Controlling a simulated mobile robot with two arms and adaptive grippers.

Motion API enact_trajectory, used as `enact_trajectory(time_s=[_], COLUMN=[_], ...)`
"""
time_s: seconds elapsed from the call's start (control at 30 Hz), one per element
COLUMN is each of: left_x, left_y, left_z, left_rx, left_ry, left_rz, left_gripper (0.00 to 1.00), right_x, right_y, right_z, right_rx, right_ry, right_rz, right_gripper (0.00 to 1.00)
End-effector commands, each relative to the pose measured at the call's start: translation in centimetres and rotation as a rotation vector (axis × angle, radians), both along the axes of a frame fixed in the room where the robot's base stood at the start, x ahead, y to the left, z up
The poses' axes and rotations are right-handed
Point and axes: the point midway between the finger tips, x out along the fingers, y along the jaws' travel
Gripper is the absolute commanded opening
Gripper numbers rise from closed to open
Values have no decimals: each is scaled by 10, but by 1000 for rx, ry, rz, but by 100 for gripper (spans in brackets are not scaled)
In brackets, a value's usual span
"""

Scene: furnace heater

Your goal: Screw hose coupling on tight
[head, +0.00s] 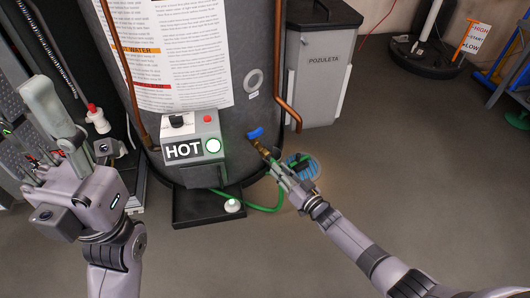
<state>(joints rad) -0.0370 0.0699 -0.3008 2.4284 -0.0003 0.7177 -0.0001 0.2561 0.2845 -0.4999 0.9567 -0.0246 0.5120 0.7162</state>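A brass fitting, which looks like the hose coupling (262,148), sits at the drain valve with a blue handle (256,133), low on the dark heater tank (235,120). My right gripper (276,165) reaches up to this brass piece from the lower right, its fingers close together around its lower end. The exact contact and the threads are too small to see. A green hose (262,209) runs from the tank's base along the floor and up behind my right gripper. My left gripper (58,138) is raised at the left, away from the tank; its finger gap is unclear.
A control box marked HOT (183,151) with a lit green button is on the tank front. A black tray (207,208) lies below. A blue round floor object (303,167) is behind my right gripper. A grey bin (318,75) stands at the back.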

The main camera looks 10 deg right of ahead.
Motion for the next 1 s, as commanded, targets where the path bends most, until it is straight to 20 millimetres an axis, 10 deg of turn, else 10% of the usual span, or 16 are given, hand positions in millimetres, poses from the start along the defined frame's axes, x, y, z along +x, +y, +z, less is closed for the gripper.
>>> enact_trajectory(time_s=[0.57,1.0], left_x=[-3,-1], left_y=[1,1], left_z=[4,2], left_rx=[-2,-1], left_ry=[-15,-9], left_rz=[1,0], left_gripper=[40,40], right_x=[-2,-76], right_y=[-2,-38], right_z=[3,2], right_rx=[-1,-2], right_ry=[-6,-4], right_rz=[-2,-2], right_gripper=[37,37])
